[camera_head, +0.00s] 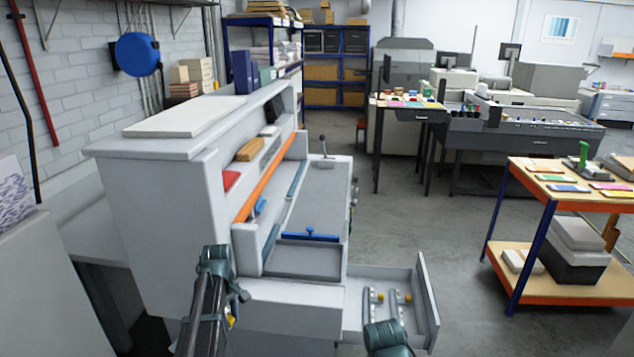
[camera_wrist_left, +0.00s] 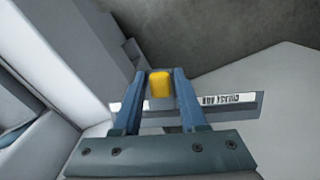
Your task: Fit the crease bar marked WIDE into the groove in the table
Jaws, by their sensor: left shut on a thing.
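My left gripper (camera_wrist_left: 158,78) is shut on the yellow knob (camera_wrist_left: 159,84) of a grey metal bar (camera_wrist_left: 185,107). The bar lies crosswise beyond the fingers, with a white label (camera_wrist_left: 229,99) on its right part. The label's print is too small and turned to read surely. In the head view the left gripper (camera_head: 231,316) is low beside the grey machine, largely hidden by my arm. The machine's table (camera_head: 322,205) is clear in its middle; I cannot make out the groove surely. My right gripper is out of view.
An open drawer (camera_head: 428,308) at the machine's front right holds bars with yellow knobs (camera_head: 380,296). A blue bar (camera_head: 309,235) crosses the table's near part. An orange-edged cart (camera_head: 545,272) stands at the right, with free floor between.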

